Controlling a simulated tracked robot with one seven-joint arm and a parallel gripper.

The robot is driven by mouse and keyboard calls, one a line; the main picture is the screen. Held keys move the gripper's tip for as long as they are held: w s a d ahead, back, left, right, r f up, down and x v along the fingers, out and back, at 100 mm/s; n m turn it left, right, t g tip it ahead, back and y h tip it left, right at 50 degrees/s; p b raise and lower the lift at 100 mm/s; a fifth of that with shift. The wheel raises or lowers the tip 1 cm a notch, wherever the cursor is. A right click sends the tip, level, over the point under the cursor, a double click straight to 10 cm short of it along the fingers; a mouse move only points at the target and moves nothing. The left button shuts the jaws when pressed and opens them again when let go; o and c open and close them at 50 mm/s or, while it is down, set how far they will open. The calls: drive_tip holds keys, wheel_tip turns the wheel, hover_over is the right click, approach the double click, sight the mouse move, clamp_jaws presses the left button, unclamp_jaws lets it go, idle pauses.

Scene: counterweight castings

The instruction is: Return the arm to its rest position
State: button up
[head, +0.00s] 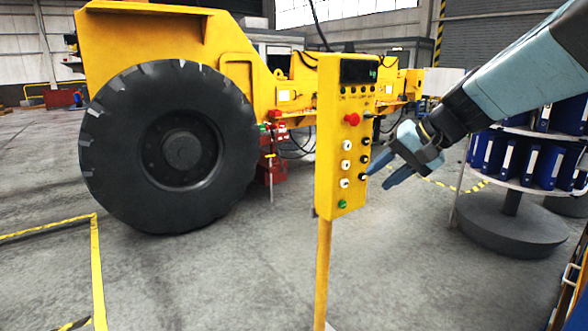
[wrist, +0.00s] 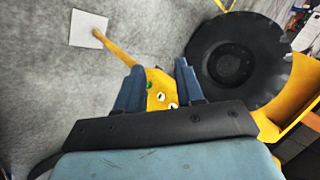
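My arm (head: 520,75) reaches in from the upper right of the head view and slopes down to the left. My gripper (head: 378,178) is beside the right edge of the yellow control box (head: 330,130), at the height of its lower buttons. In the wrist view the two blue fingers (wrist: 158,85) stand apart with nothing held between them. The control box's lower buttons (wrist: 160,97) show beyond and between the fingers. Whether a fingertip touches a button cannot be told.
The box stands on a yellow post (head: 322,270) with a pale base plate (wrist: 88,29). A yellow vehicle with a big black wheel (head: 180,150) is behind it. A round rack of blue binders (head: 515,160) stands at right, below my arm.

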drive_tip(key=s+d+f+n+h, duration=0.1)
drive_tip(key=s+d+f+h, duration=0.1)
drive_tip(key=s, duration=0.5)
drive_tip(key=s+d+f+n+h, duration=0.1)
drive_tip(key=s+d+n+h, duration=0.1)
drive_tip(key=s, duration=0.5)
drive_tip(key=d+h, duration=0.1)
drive_tip(key=h, duration=0.1)
drive_tip(key=shift+s+f+t+h, duration=0.25)
drive_tip(key=shift+f+t+h, duration=0.05)
drive_tip(key=shift+f+t, duration=0.1)
